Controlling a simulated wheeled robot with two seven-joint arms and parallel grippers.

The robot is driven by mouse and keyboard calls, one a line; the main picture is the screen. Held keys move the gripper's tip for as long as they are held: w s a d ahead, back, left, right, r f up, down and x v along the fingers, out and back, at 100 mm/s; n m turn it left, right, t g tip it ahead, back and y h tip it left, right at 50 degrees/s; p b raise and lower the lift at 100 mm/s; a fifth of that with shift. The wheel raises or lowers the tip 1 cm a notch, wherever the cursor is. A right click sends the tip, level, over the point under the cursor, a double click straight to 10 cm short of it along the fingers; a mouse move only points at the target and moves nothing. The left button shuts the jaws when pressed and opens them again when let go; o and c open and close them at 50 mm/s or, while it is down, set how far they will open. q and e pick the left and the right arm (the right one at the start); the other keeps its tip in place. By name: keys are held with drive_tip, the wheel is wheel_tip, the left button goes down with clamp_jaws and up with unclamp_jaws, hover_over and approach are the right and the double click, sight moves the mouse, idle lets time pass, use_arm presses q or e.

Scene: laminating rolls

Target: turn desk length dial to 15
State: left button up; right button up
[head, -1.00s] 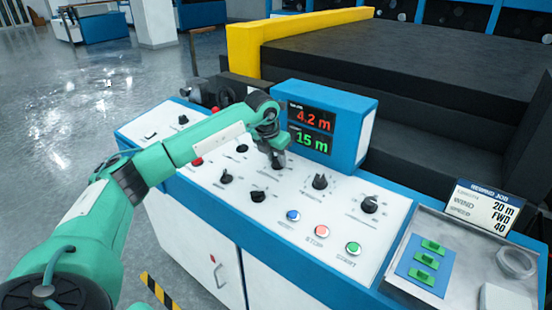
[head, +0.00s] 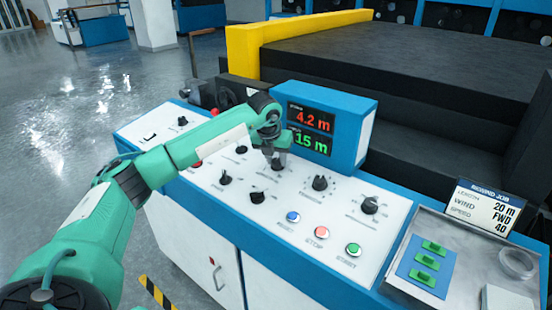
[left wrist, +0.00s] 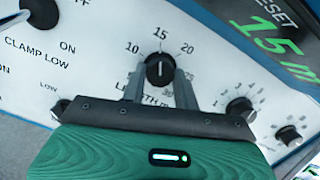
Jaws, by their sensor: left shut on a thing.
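The length dial (left wrist: 159,70) is a black knob on the white sloping desk, with 10, 15, 20 and higher marks around it. Its white pointer line points up at about 15. My left gripper (left wrist: 160,80) is shut on this dial, one finger on each side. In the head view the left gripper (head: 276,155) comes down over the dial (head: 278,165) and hides part of it. The desk display (head: 311,130) reads 4.2 m in red and 15 m in green. My right gripper is not in view.
Other black knobs, such as the tension knob (head: 320,183), stand close around. Blue, red and green buttons (head: 322,232) line the front. A metal tray (head: 462,283) is at right.

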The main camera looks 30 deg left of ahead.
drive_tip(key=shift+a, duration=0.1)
use_arm(q)
drive_tip(key=o, duration=1)
drive_tip(key=shift+r, duration=0.3)
drive_tip(key=b+v, duration=0.1)
drive_tip(key=v, duration=1.2)
drive_tip(key=shift+s+r+b, duration=0.1)
drive_tip(key=shift+s+b, duration=0.05)
drive_tip(key=shift+b, duration=0.15)
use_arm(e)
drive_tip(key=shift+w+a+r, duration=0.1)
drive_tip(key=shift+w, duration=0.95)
